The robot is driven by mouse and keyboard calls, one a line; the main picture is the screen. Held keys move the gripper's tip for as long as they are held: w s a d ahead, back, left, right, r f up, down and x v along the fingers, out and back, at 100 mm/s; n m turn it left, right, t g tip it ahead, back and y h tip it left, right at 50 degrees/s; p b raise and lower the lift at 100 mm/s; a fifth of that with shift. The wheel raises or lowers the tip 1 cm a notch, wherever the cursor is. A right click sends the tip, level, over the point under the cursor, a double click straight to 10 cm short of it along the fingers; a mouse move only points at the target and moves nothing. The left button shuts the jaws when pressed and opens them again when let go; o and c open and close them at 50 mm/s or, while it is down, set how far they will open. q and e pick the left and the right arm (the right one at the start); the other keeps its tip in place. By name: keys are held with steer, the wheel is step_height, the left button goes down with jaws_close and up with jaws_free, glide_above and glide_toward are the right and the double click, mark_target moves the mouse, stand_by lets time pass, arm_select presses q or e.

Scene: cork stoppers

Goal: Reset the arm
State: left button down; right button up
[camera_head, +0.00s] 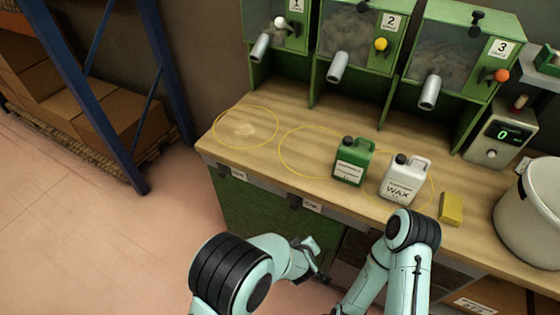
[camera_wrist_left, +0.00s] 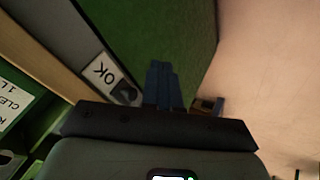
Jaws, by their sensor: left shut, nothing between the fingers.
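My left arm (camera_head: 235,272) comes in from the lower left, in front of the bench. Its left gripper (camera_head: 322,277) is low beside the bench's front, below the worktop. In the left wrist view its two fingers (camera_wrist_left: 163,86) lie together, shut and empty, in front of a green panel (camera_wrist_left: 150,30). My right arm (camera_head: 400,245) is bent at the lower right, close to the bench edge. Its gripper is out of the picture.
The wooden worktop (camera_head: 275,135) holds a green canister (camera_head: 352,165), a white WAX canister (camera_head: 402,181), a yellow block (camera_head: 451,208) and a white bucket (camera_head: 535,215). Green dispensers (camera_head: 355,45) stand behind. A blue-framed shelf (camera_head: 115,90) is left; floor (camera_head: 75,215) between is clear.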

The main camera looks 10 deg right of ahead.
arm_select(q)
steer(key=s+a+f+g+y, duration=0.1)
steer(key=s+a+f+g, duration=0.15)
steer(key=a+f, duration=0.45)
steer(key=s+a+f+g, duration=0.1)
steer(key=s+a+f, duration=0.35)
steer(key=a, duration=0.45)
steer(key=s+a+f+g+h, duration=0.1)
steer(key=s+a, duration=0.3)
steer(key=s, duration=0.4)
steer(key=s+a+f+m+g+h, duration=0.1)
steer(key=s+a+f+g, duration=0.2)
steer(key=s, duration=0.5)
steer(key=shift+s+a+f+h, duration=0.3)
steer(key=shift+s+a+f, duration=0.1)
steer(key=shift+a+f, duration=0.25)
